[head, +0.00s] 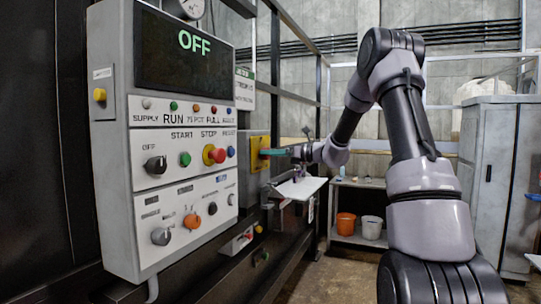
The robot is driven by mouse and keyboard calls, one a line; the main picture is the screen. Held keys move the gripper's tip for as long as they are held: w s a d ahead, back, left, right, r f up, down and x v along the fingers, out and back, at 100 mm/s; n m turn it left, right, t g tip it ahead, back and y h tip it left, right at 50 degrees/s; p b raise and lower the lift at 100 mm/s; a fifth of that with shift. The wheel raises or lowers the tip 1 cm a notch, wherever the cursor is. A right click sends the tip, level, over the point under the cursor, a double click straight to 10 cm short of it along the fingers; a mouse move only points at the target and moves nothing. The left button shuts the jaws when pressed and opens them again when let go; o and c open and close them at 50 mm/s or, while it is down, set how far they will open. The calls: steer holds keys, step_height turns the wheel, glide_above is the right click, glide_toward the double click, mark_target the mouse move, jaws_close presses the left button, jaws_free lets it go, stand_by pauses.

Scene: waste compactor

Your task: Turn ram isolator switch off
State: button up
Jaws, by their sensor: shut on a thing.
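A grey box with a yellow plate (257,161), which looks like the ram isolator switch, is mounted just right of the control panel. My gripper (271,152) reaches it from the right, level with the plate. A teal piece shows at the tip against the plate. The gripper is shut on the switch's handle, which is small and mostly hidden, so its exact angle cannot be told. The control panel (118,190) has a dark screen (182,55) reading OFF in green.
The panel carries a red stop button (214,154) and several knobs. A white shelf-like plate (301,187) juts out below my wrist. An orange bucket (345,226) and a white bucket (371,227) stand on a low bench behind. A grey cabinet (488,170) stands at right.

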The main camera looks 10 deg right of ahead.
steer(key=n, duration=0.5)
steer(key=n+h, duration=0.1)
steer(key=n, duration=0.4)
steer(key=shift+s+t, duration=0.1)
steer(key=shift+t, duration=0.3)
steer(key=shift+n, duration=0.3)
steer(key=o, duration=1.4)
steer(key=v, duration=1)
steer(key=shift+s+d, duration=0.25)
steer(key=shift+s, duration=0.05)
steer(key=shift+r, duration=0.1)
